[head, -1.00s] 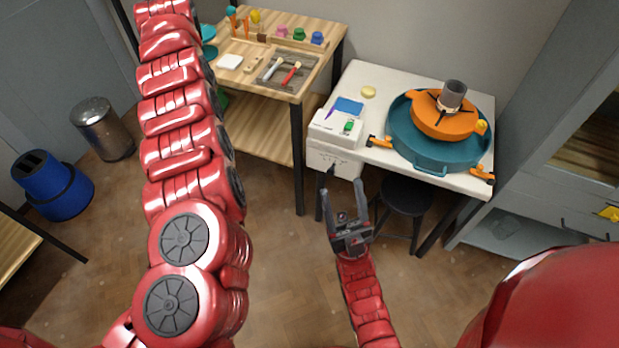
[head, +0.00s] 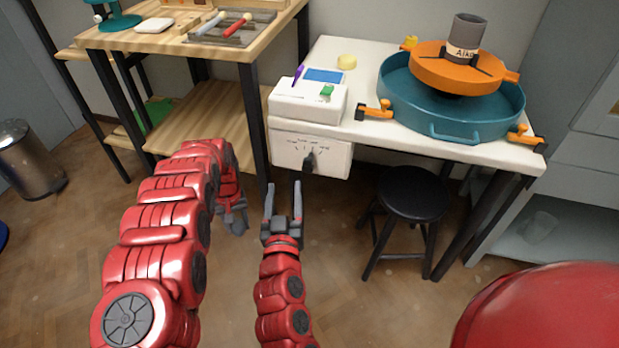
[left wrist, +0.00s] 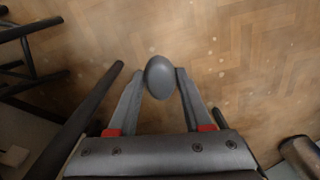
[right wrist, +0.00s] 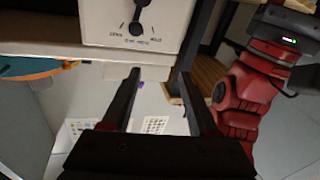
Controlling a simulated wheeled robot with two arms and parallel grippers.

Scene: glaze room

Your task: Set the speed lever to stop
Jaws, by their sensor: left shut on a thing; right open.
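The speed lever (head: 309,161) is a dark lever on the front of a white control box (head: 331,158) under the wheel table's left end. In the right wrist view the lever (right wrist: 136,27) shows near the top, beside small printed labels. I cannot tell which label it is set at. My right gripper (head: 283,200) is open and empty, below and slightly left of the lever, apart from it. It also shows in the right wrist view (right wrist: 158,82). My left gripper (head: 236,217) is low on the left, shut on a smooth grey oval thing (left wrist: 160,77), seen over the floor.
A teal basin (head: 400,105) with an orange wheel (head: 440,72) and grey cylinder (head: 467,38) stands on the white table (head: 365,125). A black stool (head: 413,192) is under it. A wooden bench (head: 245,50) stands left. Floor in front is free.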

